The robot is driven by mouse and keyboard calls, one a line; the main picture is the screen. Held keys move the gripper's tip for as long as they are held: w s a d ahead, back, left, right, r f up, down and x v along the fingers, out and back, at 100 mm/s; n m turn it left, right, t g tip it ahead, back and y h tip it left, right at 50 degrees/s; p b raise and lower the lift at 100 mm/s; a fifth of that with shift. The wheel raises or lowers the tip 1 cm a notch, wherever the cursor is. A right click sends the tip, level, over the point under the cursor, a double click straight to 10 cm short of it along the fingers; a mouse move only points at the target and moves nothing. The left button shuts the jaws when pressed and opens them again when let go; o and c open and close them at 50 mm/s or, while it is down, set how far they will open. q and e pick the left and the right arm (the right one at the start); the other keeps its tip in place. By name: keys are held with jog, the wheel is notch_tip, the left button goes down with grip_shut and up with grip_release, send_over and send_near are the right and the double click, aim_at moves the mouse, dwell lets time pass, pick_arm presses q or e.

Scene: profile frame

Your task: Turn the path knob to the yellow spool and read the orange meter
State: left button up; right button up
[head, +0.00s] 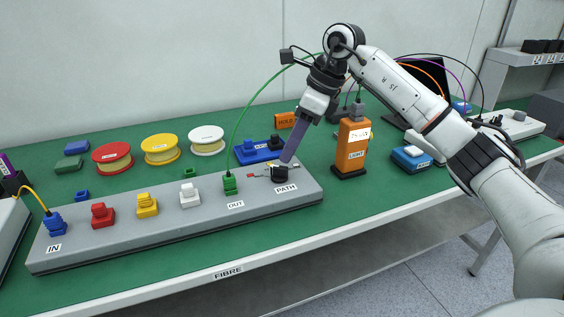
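The black path knob (279,174) is at the right end of the grey panel (215,207), above the label PATH. My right gripper (287,161) points down at the knob, its fingertips at or just above it. Its fingers overlap in this view, so I cannot tell whether they grip it. Thin markings show beside the knob, but its pointer is hard to make out. The yellow spool (161,149) lies behind the panel, between a red spool (112,157) and a white one (206,140). The orange meter (352,155), labelled LIGHT, stands upright right of the panel; its small display is unreadable. My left gripper is out of view.
The panel carries blue, red, yellow, white and green connectors; a green cable rises from the green one (230,184). A blue device (255,152) and an orange HOLD block (286,121) are behind the knob. Another blue device (411,159) is right of the meter. Green mat (330,205) is bare in front.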

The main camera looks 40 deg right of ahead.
aim_at(280, 167)
jog(key=x, duration=0.5)
jog(key=shift+a+f, duration=0.1)
grip_shut()
